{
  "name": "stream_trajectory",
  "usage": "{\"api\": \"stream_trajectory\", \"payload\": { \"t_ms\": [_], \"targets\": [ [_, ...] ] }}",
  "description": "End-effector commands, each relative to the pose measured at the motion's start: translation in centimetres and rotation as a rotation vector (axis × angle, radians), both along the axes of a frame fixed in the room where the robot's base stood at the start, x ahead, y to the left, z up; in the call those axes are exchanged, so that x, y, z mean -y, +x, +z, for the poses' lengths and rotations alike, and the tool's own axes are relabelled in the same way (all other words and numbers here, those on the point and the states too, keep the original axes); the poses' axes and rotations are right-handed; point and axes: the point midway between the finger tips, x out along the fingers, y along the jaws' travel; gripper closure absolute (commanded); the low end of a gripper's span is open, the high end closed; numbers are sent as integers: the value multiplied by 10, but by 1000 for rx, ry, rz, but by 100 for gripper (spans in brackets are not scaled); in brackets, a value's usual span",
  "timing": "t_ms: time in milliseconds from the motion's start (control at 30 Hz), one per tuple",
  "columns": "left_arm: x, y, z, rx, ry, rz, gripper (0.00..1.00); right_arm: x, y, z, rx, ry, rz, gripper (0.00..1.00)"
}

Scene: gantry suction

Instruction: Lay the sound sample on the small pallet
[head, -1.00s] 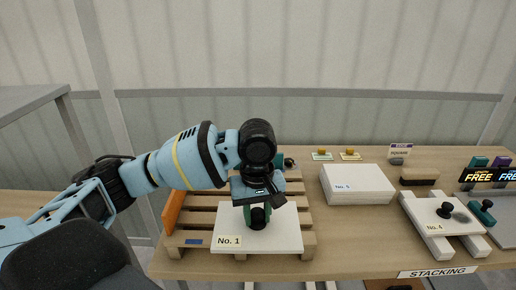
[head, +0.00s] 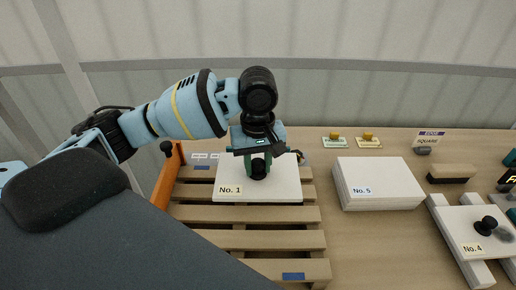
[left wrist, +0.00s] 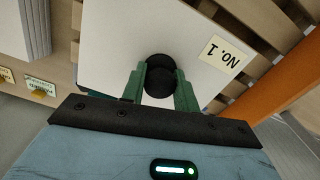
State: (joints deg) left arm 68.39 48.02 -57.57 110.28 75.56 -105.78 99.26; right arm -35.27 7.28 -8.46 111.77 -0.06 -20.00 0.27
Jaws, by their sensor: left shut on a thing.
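The white panel labelled No. 1 (head: 285,180) has a black knob in its middle. My left gripper (head: 258,169) is shut on that knob from above, its green fingers on either side. The left wrist view shows the fingers around the knob (left wrist: 160,76), with the panel (left wrist: 115,45) flat beyond. The slatted wooden pallet (head: 262,240) lies under the panel, which covers its far part; its front slats are bare. I cannot tell whether the panel touches the slats. My right gripper is out of view.
An orange board (head: 168,178) stands along the pallet's left side. A white stack labelled No. 5 (head: 385,192) lies to the right. The No. 4 panel (head: 467,226) rests on white bars further right. A brush-like block (head: 450,174) and two small stands (head: 368,141) lie behind.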

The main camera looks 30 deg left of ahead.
Motion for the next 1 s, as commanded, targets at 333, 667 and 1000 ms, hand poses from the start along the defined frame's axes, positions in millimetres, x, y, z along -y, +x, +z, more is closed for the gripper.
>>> {"api": "stream_trajectory", "payload": {
  "t_ms": [333, 667, 1000],
  "targets": [
    [0, 0, 1, 2, -1, -1, 100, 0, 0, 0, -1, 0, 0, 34],
    [0, 0, -7, -1, 1, -1, 100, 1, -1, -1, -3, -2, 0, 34],
    [0, 0, -40, -1, 0, 0, 100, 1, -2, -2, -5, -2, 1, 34]
  ]
}}
